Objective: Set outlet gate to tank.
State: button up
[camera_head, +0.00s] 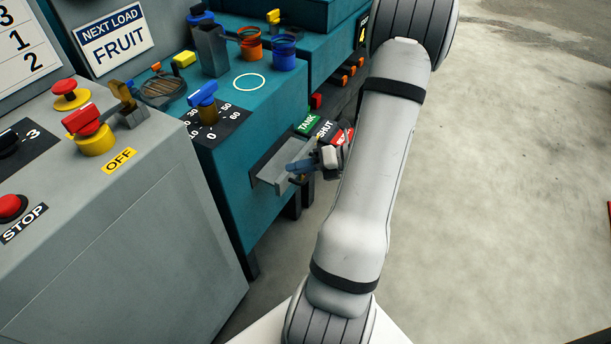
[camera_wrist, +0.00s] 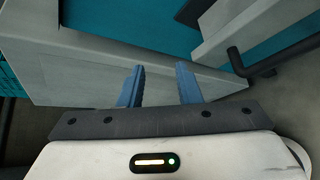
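On the side of the teal machine, a green TANK label (camera_head: 308,122) sits beside a dark SHUT label (camera_head: 325,129) and a partly hidden red label (camera_head: 341,137). A grey metal chute or flap (camera_head: 268,172), perhaps part of the outlet gate, sticks out below them. My gripper (camera_head: 297,168) is over its right end; contact cannot be told. In the wrist view my gripper (camera_wrist: 160,84) has its two blue fingers apart, with nothing seen between them. Ahead is a pale grey panel (camera_wrist: 85,75). A bent black rod (camera_wrist: 241,65), perhaps a handle, is right of the fingers.
The teal machine's top holds a blue knob (camera_head: 203,94) on a dial, an orange cup (camera_head: 250,42) and a blue cup (camera_head: 284,52). A grey console (camera_head: 150,215) with red buttons stands at left.

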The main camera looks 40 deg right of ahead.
jog(key=s+d+f+m+t+h+b, duration=0.2)
jog(key=d+f+m+t+h+b, duration=0.3)
jog(key=d+f+m, duration=0.55)
jog(key=shift+m+t+y, duration=0.3)
jog(key=shift+m+y, duration=0.05)
jog(key=shift+y, duration=0.15)
jog(key=x, duration=0.4)
jog(key=r+p+x, duration=0.1)
jog(key=x, duration=0.2)
jog(key=shift+w+a, duration=0.1)
jog(key=shift+c, duration=0.4)
grip_shut()
